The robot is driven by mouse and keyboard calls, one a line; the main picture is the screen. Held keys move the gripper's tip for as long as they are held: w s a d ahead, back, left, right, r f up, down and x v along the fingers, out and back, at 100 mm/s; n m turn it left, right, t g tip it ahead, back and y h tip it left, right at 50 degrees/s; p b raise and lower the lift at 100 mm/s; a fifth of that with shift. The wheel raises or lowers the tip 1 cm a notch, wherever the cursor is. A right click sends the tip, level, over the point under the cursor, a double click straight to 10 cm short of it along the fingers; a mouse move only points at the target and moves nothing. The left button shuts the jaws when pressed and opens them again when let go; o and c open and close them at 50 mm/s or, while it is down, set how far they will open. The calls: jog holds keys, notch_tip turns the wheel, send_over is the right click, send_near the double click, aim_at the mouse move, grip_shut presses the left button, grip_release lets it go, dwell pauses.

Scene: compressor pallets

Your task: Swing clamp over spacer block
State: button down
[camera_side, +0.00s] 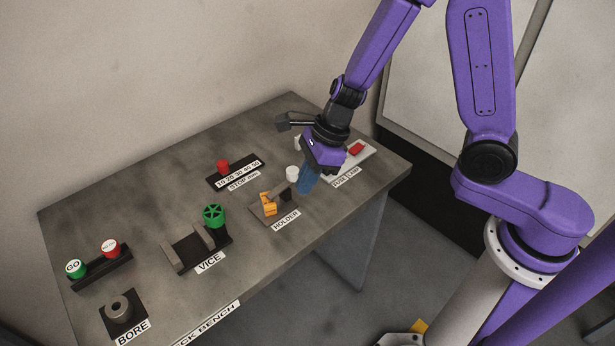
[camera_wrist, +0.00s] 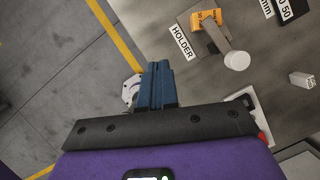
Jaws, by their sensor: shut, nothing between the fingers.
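An orange block (camera_side: 268,203), likely the spacer block, sits on the grey plate labelled HOLDER; it shows with dark markings at the top of the wrist view (camera_wrist: 207,18). The knob (camera_side: 292,173) stands behind the holder in the side view. My gripper (camera_side: 304,188) is shut and empty, blue fingers pointing down, right of the holder. Its fingers (camera_wrist: 158,70) are together in the wrist view.
A light tray with a red part (camera_side: 356,149) lies right of my gripper. A stop scale with a red knob (camera_side: 223,167) is behind the holder.

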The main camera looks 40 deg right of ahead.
jog(key=shift+s+r, duration=0.1)
jog(key=shift+r, duration=0.15)
dwell(0.3)
